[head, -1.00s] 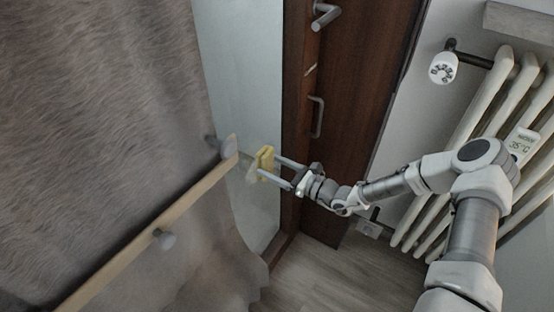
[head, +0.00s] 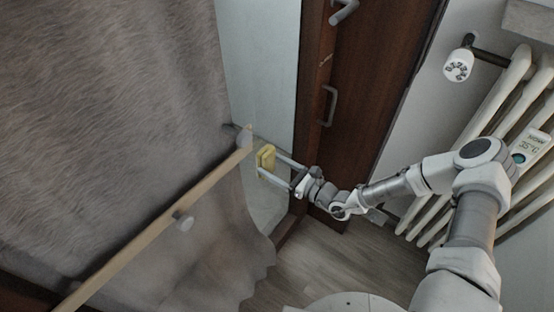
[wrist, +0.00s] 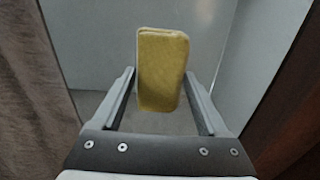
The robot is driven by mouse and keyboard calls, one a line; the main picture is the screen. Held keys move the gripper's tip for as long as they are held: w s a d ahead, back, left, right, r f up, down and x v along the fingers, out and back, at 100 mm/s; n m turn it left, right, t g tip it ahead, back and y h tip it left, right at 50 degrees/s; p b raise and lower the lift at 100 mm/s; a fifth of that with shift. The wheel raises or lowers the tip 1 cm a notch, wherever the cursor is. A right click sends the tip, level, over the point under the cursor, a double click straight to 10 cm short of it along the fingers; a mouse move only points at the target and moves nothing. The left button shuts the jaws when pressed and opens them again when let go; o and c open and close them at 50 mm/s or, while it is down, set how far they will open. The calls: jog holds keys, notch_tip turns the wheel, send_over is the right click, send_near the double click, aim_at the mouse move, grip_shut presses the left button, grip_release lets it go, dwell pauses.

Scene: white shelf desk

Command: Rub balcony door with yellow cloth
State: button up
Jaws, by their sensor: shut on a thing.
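The yellow cloth (head: 266,158) is a small folded pad held between the fingertips of my gripper (head: 272,163). It also shows in the wrist view (wrist: 161,70), upright between the two fingers of my gripper (wrist: 160,88). The balcony door has a dark brown wooden frame (head: 312,110) and a pale glass pane (head: 262,60). The cloth is in front of the lower part of the pane. I cannot tell whether it touches the glass.
A grey curtain (head: 110,110) hangs to the left of the pane. A wooden rail (head: 150,232) with round knobs runs close to the cloth on its left. A white radiator (head: 500,110) stands on the right. Door handles (head: 329,106) stick out above my gripper.

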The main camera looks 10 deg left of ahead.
aim_at(266, 165)
jog(key=shift+s+a+r+p, duration=0.1)
jog(key=shift+s+a+p, duration=0.2)
jog(key=shift+s, duration=0.25)
jog(key=shift+s+a+p, duration=0.25)
jog(key=shift+s, duration=0.25)
jog(key=shift+r+p, duration=1.15)
jog(key=shift+w+d+f+b, duration=0.1)
jog(key=shift+w+d+b, duration=0.35)
jog(key=shift+w, duration=0.55)
jog(key=shift+w+d+f+b, duration=0.1)
jog(key=shift+w+d+b, duration=0.1)
jog(key=shift+w+d, duration=0.6)
jog(key=shift+w+d+b, duration=0.3)
jog(key=shift+w+b, duration=0.1)
jog(key=shift+w, duration=0.65)
jog(key=shift+w+d+b, duration=0.35)
jog(key=shift+w, duration=0.7)
jog(key=shift+w+d+b, duration=0.3)
jog(key=shift+w+b, duration=0.1)
jog(key=shift+w, duration=0.65)
jog(key=p+v, duration=0.1)
jog(key=v, duration=0.5)
jog(key=p+v, duration=0.1)
jog(key=v, duration=0.2)
